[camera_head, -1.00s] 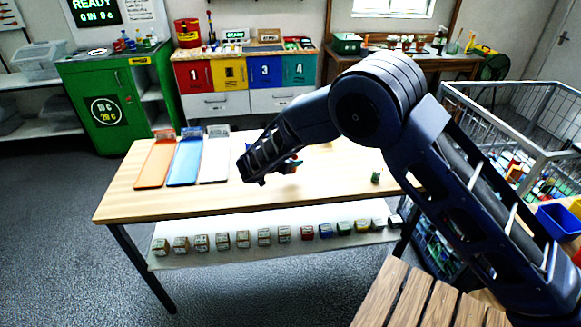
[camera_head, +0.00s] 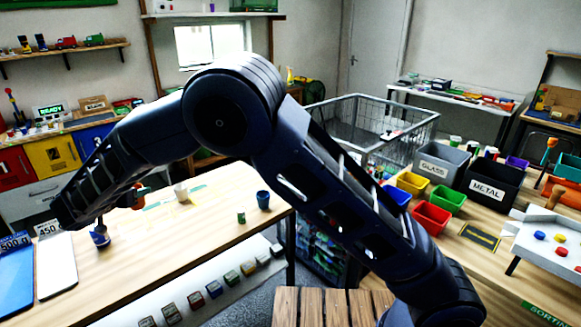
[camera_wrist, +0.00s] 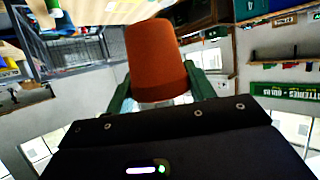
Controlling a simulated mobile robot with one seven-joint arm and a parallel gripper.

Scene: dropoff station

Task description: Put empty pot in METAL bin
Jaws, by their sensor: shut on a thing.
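A terracotta-orange pot (camera_wrist: 160,62) fills the middle of the wrist view. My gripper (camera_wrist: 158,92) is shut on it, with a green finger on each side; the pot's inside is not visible. In the head view a small orange part of the pot (camera_head: 139,194) shows behind my forearm, above the wooden table; my fingers are mostly hidden there. The METAL bin (camera_head: 487,192) is a black box with a white label, on the sorting table at the right, well apart from my gripper.
A grey GLASS bin (camera_head: 440,166) stands left of the METAL bin. Yellow, blue, green and red (camera_head: 432,217) small bins sit in front. A wire cage (camera_head: 375,125) stands behind. A blue cup (camera_head: 263,200) and a small green item (camera_head: 241,217) stand on the wooden table (camera_head: 200,235).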

